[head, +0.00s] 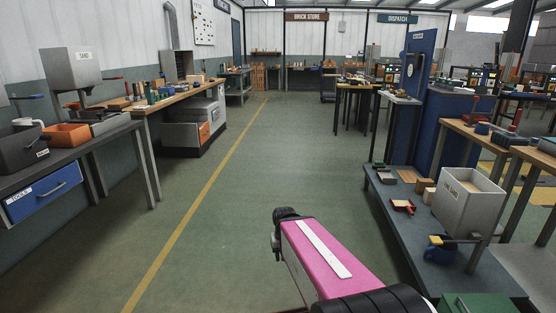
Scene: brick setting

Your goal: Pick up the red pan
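A small red pan-like object (402,205), probably the red pan, lies on the low grey platform (398,238) at the right. It looks shallow, but its inside and handle are too small to make out clearly. My pink arm link with black joints reaches up from the bottom middle of the head view, left of the platform and well apart from the red object. My gripper's fingers do not show.
A grey bin (467,203), small blocks (424,186) and a blue object (440,248) share the platform. Workbenches line the left wall, one with an orange tray (67,135). A table (490,141) stands at the right. The green floor aisle (250,150) is clear.

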